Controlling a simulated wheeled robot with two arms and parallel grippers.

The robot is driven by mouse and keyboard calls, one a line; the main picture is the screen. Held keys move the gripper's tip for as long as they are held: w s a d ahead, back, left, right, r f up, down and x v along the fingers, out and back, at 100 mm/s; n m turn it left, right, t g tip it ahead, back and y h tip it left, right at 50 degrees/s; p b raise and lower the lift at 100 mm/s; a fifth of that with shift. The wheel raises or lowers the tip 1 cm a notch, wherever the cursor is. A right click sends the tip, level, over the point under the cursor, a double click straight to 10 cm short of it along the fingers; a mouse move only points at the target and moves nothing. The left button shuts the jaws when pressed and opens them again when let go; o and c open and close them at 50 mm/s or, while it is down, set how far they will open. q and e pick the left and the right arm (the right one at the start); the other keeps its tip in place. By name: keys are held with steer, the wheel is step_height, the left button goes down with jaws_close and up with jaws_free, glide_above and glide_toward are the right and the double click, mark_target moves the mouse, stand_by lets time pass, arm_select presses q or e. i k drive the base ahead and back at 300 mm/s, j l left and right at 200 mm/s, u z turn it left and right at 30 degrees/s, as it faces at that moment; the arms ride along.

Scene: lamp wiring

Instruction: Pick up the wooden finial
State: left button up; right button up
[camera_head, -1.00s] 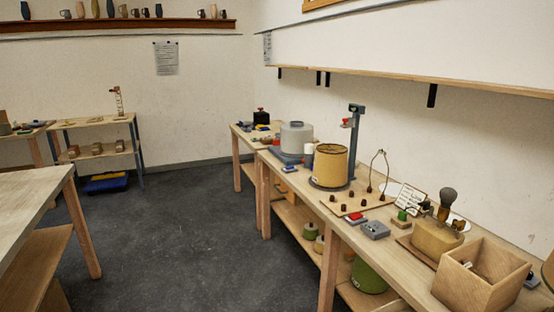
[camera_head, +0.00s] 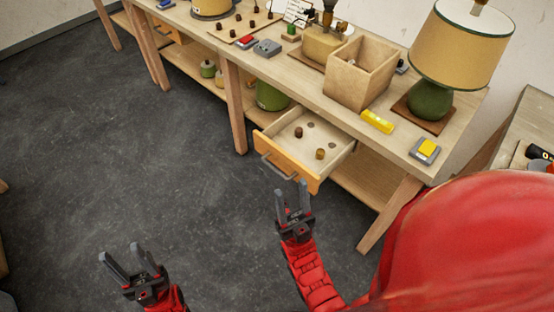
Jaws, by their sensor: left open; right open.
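An open drawer (camera_head: 271,151) juts from under the workbench. In it lie a lighter brown knob-like piece (camera_head: 320,154), a darker one (camera_head: 298,132) and a flat dark disc (camera_head: 310,124). The lighter piece looks most like the wooden finial, but it is too small to be certain. My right gripper (camera_head: 291,188) is open and empty, just in front of the drawer's front in the picture, apart from the pieces. My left gripper (camera_head: 120,252) is open and empty over the floor at lower left, well away from the drawer.
On the bench (camera_head: 400,138) stand a wooden box (camera_head: 345,92), a yellow block (camera_head: 377,121), a grey device with a yellow top (camera_head: 425,150) and a green lamp (camera_head: 432,102). The drawer handle (camera_head: 272,166) sticks out toward my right gripper. Floor (camera_head: 150,170) at left is clear.

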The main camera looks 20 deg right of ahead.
mark_target(299, 130)
steer(key=z, duration=1)
